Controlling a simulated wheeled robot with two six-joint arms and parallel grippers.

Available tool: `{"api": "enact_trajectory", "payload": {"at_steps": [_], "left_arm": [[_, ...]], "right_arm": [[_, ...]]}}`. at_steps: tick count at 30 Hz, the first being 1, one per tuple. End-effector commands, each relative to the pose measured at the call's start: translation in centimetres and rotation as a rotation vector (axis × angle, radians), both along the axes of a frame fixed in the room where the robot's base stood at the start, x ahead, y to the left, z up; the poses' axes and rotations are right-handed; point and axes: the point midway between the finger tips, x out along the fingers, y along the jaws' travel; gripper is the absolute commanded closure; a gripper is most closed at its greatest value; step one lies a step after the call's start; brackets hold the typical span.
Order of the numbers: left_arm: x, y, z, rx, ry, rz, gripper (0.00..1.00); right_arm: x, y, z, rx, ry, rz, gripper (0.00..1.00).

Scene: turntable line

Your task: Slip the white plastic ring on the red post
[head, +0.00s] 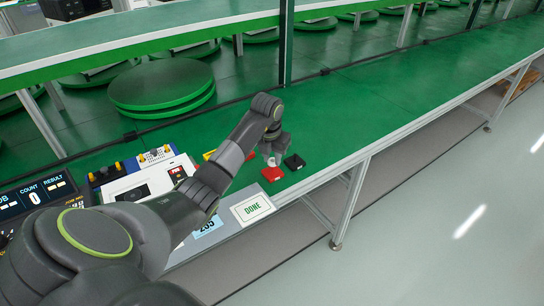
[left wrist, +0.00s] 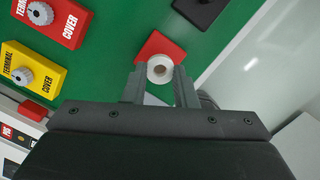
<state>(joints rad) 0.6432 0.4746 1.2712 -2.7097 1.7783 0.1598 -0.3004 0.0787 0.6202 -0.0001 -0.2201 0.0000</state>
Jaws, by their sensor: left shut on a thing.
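My left gripper (head: 272,155) is shut on the white plastic ring (left wrist: 160,70). In the left wrist view the ring sits between the two fingertips (left wrist: 160,78), with its round hole facing the camera. In the head view only a small white part of the ring (head: 271,161) shows below the fingers. A red square base (left wrist: 153,44) lies on the green table just beyond and partly under the ring; it also shows in the head view (head: 272,174). The red post itself is hidden, and I cannot tell whether the ring is around it. My right gripper is out of view.
A black block (head: 294,162) lies right of the red base. Yellow (left wrist: 32,70) and red (left wrist: 52,20) terminal covers with knobs lie to the left. A DONE card (head: 252,208) is near the front edge. The green table (head: 400,90) is clear to the right.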

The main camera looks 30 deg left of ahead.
Motion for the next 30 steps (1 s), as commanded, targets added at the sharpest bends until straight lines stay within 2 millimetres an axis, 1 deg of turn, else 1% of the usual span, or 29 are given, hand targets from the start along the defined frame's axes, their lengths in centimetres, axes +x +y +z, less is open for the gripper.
{"api": "enact_trajectory", "payload": {"at_steps": [9,30], "left_arm": [[0.0,0.0,-0.1,0.0,0.0,0.0,1.0],[0.0,0.0,-1.2,0.0,0.0,0.0,1.0]], "right_arm": [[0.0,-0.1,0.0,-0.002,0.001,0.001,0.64],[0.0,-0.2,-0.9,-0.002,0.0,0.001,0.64]]}}
